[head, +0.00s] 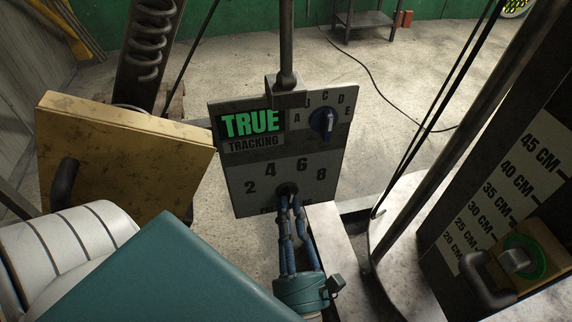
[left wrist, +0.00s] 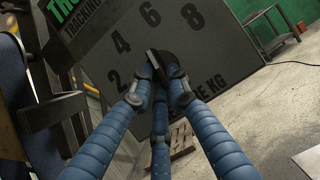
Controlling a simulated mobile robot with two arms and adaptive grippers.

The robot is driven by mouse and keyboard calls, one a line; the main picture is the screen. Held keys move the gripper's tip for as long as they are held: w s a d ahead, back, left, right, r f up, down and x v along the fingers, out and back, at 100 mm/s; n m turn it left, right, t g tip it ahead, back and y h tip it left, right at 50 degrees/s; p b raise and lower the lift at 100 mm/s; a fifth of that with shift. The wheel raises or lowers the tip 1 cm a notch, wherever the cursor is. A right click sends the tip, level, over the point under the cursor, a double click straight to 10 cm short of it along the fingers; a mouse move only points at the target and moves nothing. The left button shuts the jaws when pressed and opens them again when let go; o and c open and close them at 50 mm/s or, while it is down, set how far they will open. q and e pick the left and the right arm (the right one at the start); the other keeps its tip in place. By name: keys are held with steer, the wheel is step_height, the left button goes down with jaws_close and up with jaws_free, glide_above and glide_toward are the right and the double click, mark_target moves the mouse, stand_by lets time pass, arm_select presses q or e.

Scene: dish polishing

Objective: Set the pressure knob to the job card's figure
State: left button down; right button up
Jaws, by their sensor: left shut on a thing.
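The pressure knob (head: 287,188) is a black dial low on a hanging grey panel (head: 240,197). The figures 2, 4, 6 and 8 stand in an arc above it, and lettering below is partly covered. My left gripper (head: 290,203) reaches up from below with its blue fingers shut on the knob. The left wrist view shows the black knob (left wrist: 160,62) between the fingertips (left wrist: 157,84). The fingers partly hide the knob, and I cannot tell which figure it points to. I see no readable job card. My right gripper is not in view.
The panel's upper half has a blue knob (head: 323,123) marked with letters and a green "TRUE TRACKING" sign (head: 252,124). A yellow board (head: 120,165) stands at left. At right are a pole (head: 437,130) and a centimetre scale (head: 507,190) with a green-ringed knob (head: 516,259).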

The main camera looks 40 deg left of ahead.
arm_select(q)
steer(key=shift+w+d+f+n+g+y+b, duration=0.15)
steer(key=shift+n+g+y+b, duration=0.5)
steer(key=shift+n, duration=1)
steer(key=shift+w+d+r+n+g+y+b, duration=0.15)
steer(key=shift+n+g+y+b, duration=0.45)
steer(key=shift+n, duration=1.05)
steer(key=shift+g, duration=0.25)
steer(key=c, duration=1.7)
jaws_free()
steer(key=shift+a, duration=0.1)
steer(key=shift+o, duration=0.2)
steer(key=shift+f, duration=0.1)
